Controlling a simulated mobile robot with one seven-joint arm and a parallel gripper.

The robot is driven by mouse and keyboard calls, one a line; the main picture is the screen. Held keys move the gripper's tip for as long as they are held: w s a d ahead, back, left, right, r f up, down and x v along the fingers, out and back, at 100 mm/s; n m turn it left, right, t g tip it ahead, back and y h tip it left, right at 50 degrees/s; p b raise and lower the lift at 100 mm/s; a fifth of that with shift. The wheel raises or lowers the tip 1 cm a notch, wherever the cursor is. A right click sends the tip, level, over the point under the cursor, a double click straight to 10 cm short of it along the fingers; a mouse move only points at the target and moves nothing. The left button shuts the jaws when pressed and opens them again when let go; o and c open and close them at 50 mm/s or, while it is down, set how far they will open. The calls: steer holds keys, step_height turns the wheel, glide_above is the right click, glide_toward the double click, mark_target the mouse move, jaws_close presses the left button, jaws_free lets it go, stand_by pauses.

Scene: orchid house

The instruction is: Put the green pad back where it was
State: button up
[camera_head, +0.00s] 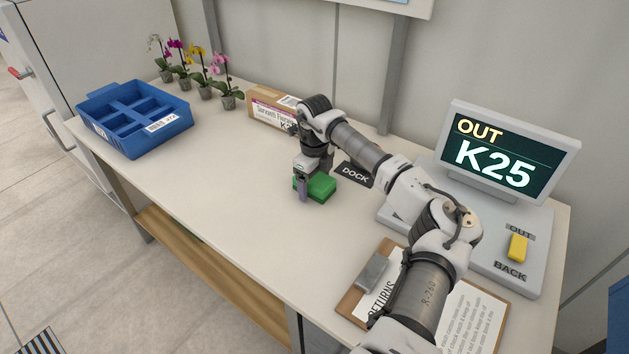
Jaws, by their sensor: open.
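The green pad (322,187) lies on the white bench, near its middle. My gripper (312,190) is right at the pad, pointing down, with a finger in front of the pad's left end. The jaws are open. The far finger is hidden, so I cannot tell whether the jaws touch the pad. A black label reading DOCK (354,174) lies on the bench just right of the pad, partly behind my arm.
A blue divided crate (181,125) stands at the left end. Several potted orchids (204,92) and a cardboard box (266,108) stand along the back. A screen (508,150) reads OUT K25, above a yellow switch (517,247). A clipboard (352,299) lies under my arm.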

step_height(320, 180, up, 12)
steer(key=b, duration=0.2)
steer(key=shift+r+b, duration=0.15)
steer(key=shift+b, duration=0.2)
stand_by(2.1)
